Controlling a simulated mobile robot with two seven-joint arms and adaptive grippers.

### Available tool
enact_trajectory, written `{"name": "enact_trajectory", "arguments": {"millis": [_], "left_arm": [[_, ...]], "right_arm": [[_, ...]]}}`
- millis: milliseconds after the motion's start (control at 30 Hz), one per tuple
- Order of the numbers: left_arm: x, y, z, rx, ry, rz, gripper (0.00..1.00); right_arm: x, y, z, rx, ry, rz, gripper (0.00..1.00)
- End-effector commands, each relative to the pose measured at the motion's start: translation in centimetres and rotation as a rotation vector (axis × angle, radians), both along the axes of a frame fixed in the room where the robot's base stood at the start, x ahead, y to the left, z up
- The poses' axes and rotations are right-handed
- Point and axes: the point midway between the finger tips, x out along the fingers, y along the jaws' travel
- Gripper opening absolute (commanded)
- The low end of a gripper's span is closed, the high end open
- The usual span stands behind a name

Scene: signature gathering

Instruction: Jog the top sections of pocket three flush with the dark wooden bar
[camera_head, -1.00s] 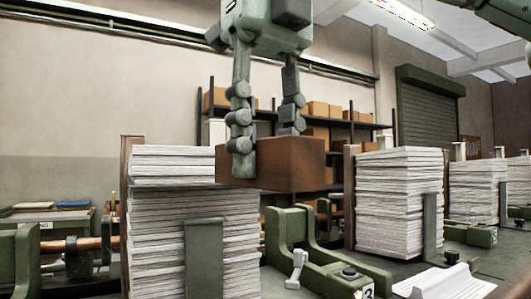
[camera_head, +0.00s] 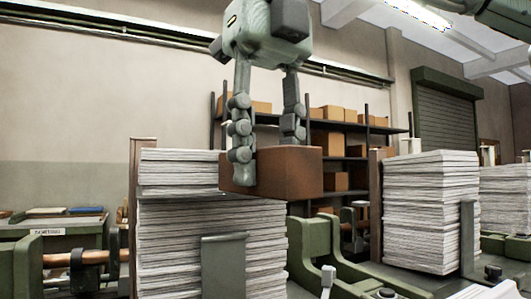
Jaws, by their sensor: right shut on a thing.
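My right gripper (camera_head: 267,158) is shut on the dark wooden bar (camera_head: 290,175), a brown block, with one finger on its near side and the other behind it. The bar is at the upper right of the large near stack of paper sections (camera_head: 210,235). The top sections (camera_head: 180,172) show left of the bar, which hides their right end. A dark seam divides them from the stack below. I cannot tell whether bar and sections touch. No pocket number is readable now. My left gripper is not in view.
A green upright plate (camera_head: 223,265) stands before the near stack. A wooden post (camera_head: 375,205) and another paper stack (camera_head: 430,215) stand to the right. Green machine parts (camera_head: 345,265) lie between the stacks. Shelves with cartons (camera_head: 333,113) stand behind.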

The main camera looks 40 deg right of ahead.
Motion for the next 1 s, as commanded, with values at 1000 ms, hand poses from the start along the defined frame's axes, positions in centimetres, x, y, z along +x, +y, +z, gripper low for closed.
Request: {"name": "enact_trajectory", "arguments": {"millis": [1000], "left_arm": [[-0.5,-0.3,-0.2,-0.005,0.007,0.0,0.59]], "right_arm": [[3.3,-0.8,0.0,0.0,-0.001,-0.001,0.05]]}}
